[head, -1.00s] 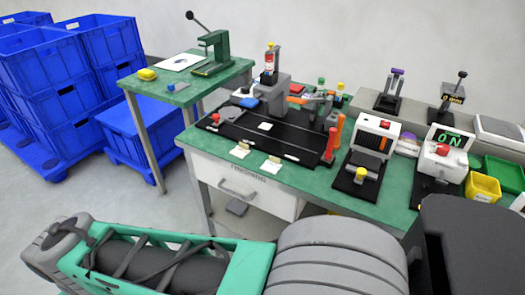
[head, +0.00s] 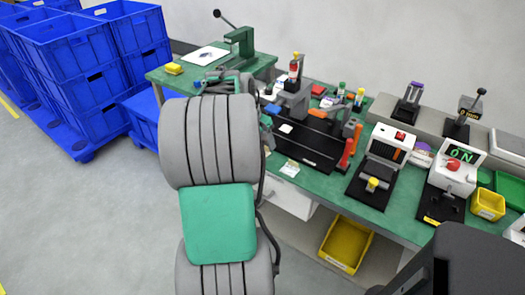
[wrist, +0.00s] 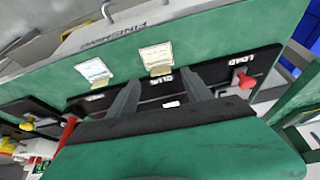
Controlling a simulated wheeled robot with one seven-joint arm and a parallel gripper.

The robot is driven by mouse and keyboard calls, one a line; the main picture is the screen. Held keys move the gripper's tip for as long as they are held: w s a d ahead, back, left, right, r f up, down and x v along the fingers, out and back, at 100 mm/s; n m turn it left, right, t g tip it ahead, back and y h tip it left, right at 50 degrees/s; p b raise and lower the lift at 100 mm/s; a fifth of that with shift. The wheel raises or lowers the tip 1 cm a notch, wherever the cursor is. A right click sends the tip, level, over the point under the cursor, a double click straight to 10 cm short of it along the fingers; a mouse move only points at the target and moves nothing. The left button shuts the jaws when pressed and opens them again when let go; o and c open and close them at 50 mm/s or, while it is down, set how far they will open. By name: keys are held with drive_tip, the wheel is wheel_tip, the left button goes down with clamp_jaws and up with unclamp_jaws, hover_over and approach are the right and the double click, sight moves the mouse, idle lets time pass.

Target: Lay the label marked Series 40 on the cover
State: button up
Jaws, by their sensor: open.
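Two cream labels lie near the front edge of the green bench. In the wrist view one label (wrist: 95,70) is at left and the other (wrist: 157,58) is nearer the middle; their print is too small to read, so I cannot tell which says Series 40. In the head view one label (head: 290,168) shows beside my arm. A small white piece (head: 286,128) lies on the black fixture plate (head: 318,150); I cannot tell whether it is the cover. My gripper (wrist: 162,96) is open and empty above the plate, fingers pointing toward the labels' side.
A red knob (wrist: 244,80) stands by the LOAD marking. In the head view, orange and red posts (head: 350,145), a press with a yellow knob (head: 373,183) and a tester (head: 456,165) stand to the right. Blue crates (head: 95,70) are stacked at left. The floor at left is clear.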

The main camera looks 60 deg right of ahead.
sight(265, 148)
drive_tip(key=x, duration=0.3)
drive_tip(key=shift+w+f, duration=0.1)
drive_tip(key=shift+f, duration=0.25)
drive_tip(key=c, duration=1.2)
clamp_jaws()
drive_tip(key=shift+r, duration=0.2)
